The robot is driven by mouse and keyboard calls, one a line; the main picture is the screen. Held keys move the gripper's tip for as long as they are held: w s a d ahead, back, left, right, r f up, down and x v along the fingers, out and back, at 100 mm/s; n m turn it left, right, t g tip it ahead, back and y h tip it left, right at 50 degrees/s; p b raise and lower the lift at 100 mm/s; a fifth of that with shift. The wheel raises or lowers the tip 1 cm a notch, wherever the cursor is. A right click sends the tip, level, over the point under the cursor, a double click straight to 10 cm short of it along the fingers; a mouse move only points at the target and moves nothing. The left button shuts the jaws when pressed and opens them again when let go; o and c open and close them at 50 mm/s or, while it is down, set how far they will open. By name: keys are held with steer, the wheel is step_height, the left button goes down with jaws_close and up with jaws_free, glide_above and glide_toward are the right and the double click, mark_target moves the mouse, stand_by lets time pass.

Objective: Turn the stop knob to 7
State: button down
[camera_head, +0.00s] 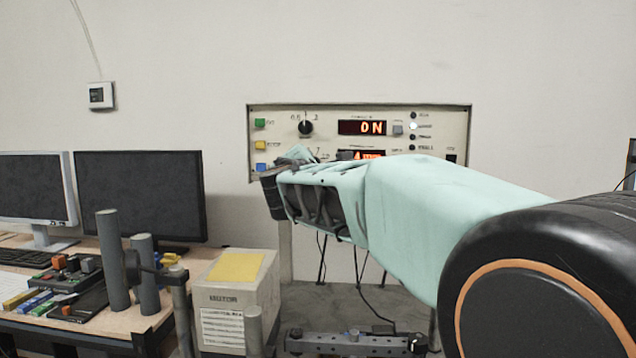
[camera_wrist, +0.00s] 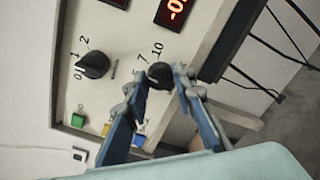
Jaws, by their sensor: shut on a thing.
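The control panel (camera_head: 460,125) is mounted on the wall. In the wrist view, the lower black knob (camera_wrist: 160,76) sits between my fingertips, with the printed marks 7 and 10 just above it. I take this to be the stop knob, though no name is readable. My gripper (camera_wrist: 163,79) is shut on this knob. Its pointer direction cannot be made out. In the head view, my gripper (camera_head: 298,154) is against the panel's lower left part and hides the knob.
A second black knob (camera_head: 306,128) marked 0 to 2 is above the held one. A red display (camera_head: 362,128) reads ON; a lower display (camera_head: 368,155) is partly hidden by my arm. Coloured buttons (camera_head: 260,145) line the left edge. A box (camera_head: 235,295) and desk monitors (camera_head: 140,195) stand below left.

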steer(key=shift+m+b, duration=1.15)
steer(key=shift+m, duration=0.05)
steer(key=c, duration=1.6)
jaws_free()
steer(key=shift+r+p, duration=0.1)
steer(key=shift+p, duration=0.2)
